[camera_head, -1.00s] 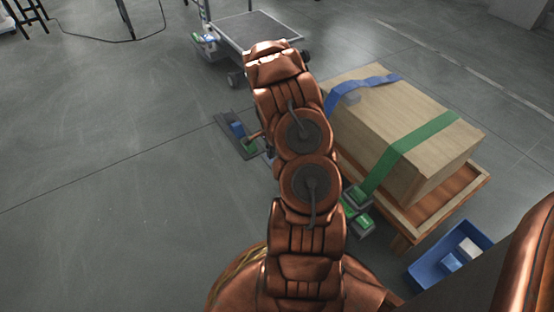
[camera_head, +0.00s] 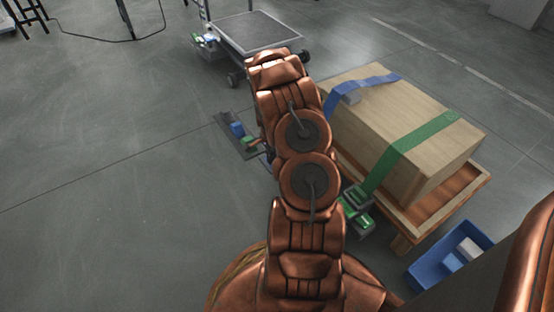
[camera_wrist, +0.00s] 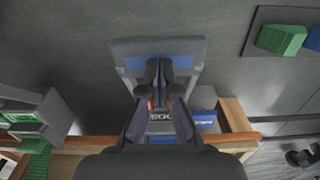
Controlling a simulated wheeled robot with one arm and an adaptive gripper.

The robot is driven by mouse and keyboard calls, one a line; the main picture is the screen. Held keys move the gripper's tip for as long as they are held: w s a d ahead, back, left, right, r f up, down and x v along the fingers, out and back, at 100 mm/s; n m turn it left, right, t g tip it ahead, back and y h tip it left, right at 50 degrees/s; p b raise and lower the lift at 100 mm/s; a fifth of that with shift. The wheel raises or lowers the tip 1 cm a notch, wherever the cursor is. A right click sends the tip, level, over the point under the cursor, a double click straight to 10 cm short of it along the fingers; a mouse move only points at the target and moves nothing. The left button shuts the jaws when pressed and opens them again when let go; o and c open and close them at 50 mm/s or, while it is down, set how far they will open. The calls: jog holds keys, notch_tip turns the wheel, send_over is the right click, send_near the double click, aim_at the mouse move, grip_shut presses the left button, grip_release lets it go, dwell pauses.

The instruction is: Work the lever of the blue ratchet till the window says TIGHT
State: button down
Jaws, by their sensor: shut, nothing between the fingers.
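In the wrist view, the blue ratchet has a wide grey lever plate (camera_wrist: 190,78) with a blue band across it, tilted up toward the camera. In the head view my arm hides the gripper and the blue ratchet. The blue strap (camera_head: 366,86) lies over the wooden box (camera_head: 400,120).
The green ratchet (camera_head: 357,208) with its green strap (camera_head: 412,146) is near my arm; it also shows at left in the wrist view (camera_wrist: 30,120). The box stands on a wooden pallet (camera_head: 430,215). A blue bin (camera_head: 428,273) stands at right, a trolley (camera_head: 255,32) behind.

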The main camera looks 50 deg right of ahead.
jog(key=shift+f+b, duration=0.3)
jog(key=shift+f, duration=1)
jog(key=shift+r+p, duration=1.1)
jog(key=shift+r, duration=2)
jog(key=shift+f, duration=0.1)
jog(key=shift+f+b, duration=0.45)
jog(key=shift+f, duration=2.55)
jog(key=shift+r+p, duration=1.05)
jog(key=shift+r, duration=2.05)
jog(key=shift+f, duration=0.2)
